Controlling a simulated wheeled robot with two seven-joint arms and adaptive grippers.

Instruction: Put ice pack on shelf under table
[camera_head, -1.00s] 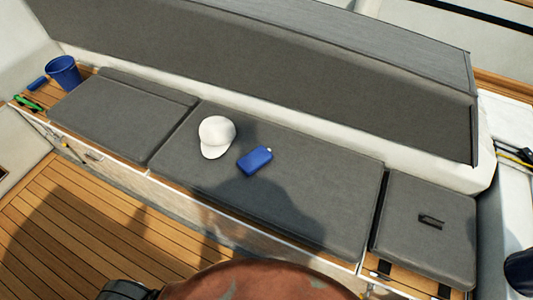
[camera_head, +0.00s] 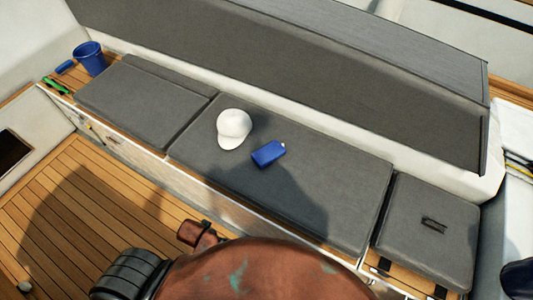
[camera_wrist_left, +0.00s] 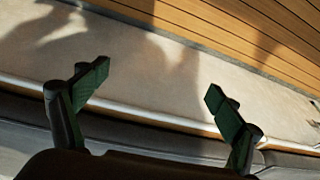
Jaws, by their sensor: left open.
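The blue ice pack (camera_head: 268,154) lies flat on the grey middle seat cushion of the bench, just right of a white cap. My left gripper shows only in the left wrist view (camera_wrist_left: 157,85); its two dark green fingers are wide apart with nothing between them. It is over the bench's pale front and the wooden floor, and the ice pack is not in that view. My right gripper is in no frame. I see no table or shelf under one in these frames.
The white cap (camera_head: 234,129) sits close to the ice pack. A black item (camera_head: 433,225) lies on the right cushion.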

